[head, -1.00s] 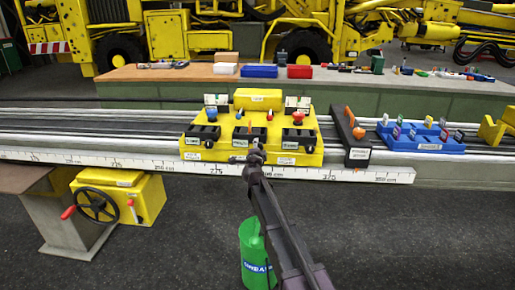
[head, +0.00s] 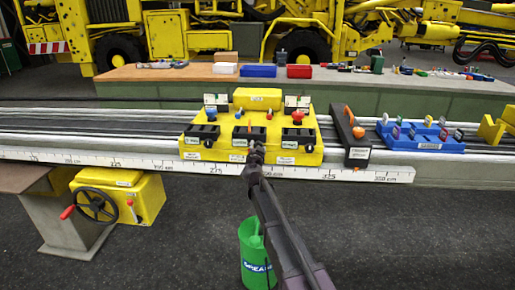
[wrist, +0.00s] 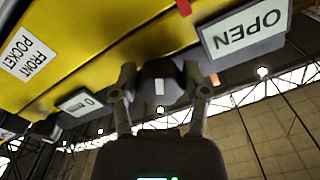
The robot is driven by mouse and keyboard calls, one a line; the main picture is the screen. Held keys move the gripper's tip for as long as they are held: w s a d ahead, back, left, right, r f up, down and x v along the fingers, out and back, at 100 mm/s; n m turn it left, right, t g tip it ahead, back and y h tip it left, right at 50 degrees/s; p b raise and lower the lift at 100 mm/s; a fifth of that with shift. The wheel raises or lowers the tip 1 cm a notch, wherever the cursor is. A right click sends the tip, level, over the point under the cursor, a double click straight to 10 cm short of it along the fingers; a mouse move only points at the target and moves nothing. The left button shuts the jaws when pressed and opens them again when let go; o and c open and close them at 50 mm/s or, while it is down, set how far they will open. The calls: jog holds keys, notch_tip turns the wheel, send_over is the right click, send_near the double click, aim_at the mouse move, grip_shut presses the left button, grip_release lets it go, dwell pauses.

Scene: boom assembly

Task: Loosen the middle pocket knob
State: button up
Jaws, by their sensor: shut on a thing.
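The yellow fixture block (head: 230,152) sits on the long rail in the head view. My gripper (head: 256,152) is at the middle of its front face, where my arm hides the knob in that view. In the wrist view, a dark knob (wrist: 160,84) with a white mark sits between my two fingers. My gripper (wrist: 161,90) is shut on this knob, one finger on each side. An OPEN label (wrist: 244,30) is to the right of the knob and a FRONT POCKET label (wrist: 27,56) is at the far left.
Red knobs and black clamps stand on the block, close to my gripper. A green grease bucket (head: 253,245) stands on the floor beside my arm.

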jog(key=shift+w+n, duration=0.1)
jog(key=shift+n, duration=0.4)
jog(key=o, duration=1.2)
jog(key=shift+c, duration=0.2)
jog(key=s, duration=1.2)
jog(key=shift+s, duration=0.1)
